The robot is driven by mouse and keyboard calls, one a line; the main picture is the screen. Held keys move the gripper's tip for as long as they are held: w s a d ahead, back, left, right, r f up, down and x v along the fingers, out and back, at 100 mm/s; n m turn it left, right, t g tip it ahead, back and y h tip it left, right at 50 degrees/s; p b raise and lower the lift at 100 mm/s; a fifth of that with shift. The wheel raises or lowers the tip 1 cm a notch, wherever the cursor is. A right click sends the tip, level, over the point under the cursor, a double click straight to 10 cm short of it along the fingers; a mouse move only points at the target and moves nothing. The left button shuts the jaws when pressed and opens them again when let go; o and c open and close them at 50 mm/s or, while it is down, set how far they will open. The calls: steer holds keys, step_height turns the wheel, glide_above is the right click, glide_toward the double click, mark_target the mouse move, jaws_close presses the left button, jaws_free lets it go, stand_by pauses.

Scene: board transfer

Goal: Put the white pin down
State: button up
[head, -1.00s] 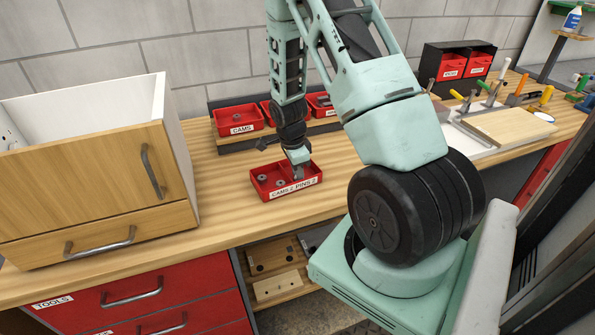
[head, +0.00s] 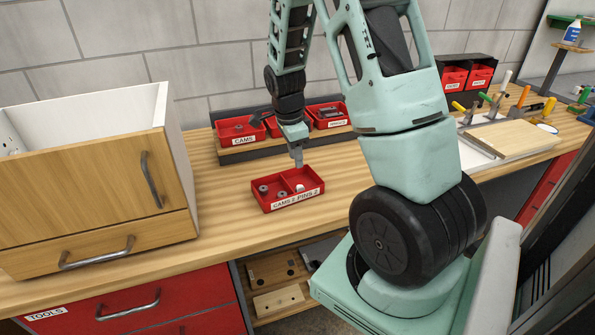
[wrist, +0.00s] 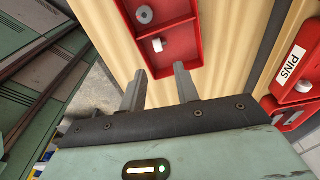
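The white pin (head: 300,188) rests in the right compartment of the small red tray (head: 266,208), labelled for cams and pins. In the wrist view the pin (wrist: 158,45) lies on the floor of the tray (wrist: 190,42), clear of the fingers. Whether it stands or lies is hard to tell. My gripper (head: 298,160) is above the tray. In the wrist view its two fingers (wrist: 160,69) are apart with nothing between them. Grey round cams (head: 263,189) sit in the left compartment.
Red bins stand in a rack behind the tray, a cams bin (head: 237,131) among them. A wooden drawer cabinet (head: 90,185) stands at left. A wooden board (head: 513,138) and tools lie at right. The bench (head: 225,205) is bare around the tray.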

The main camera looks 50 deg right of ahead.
steer(key=s+a+r+n+y, duration=0.1)
steer(key=a+r+n, duration=0.3)
steer(key=a+n, duration=0.65)
steer(key=s+a+r+n+y, duration=0.1)
steer(key=a+r+n, duration=0.3)
steer(key=a, duration=1.1)
steer(key=s+a+r+n, duration=0.1)
steer(key=s+a+n, duration=1.3)
steer(key=s+n, duration=0.2)
steer(key=shift+r+n+t, duration=0.25)
steer(key=shift+n+t, duration=0.05)
steer(key=shift+n, duration=0.55)
steer(key=shift+d, duration=0.15)
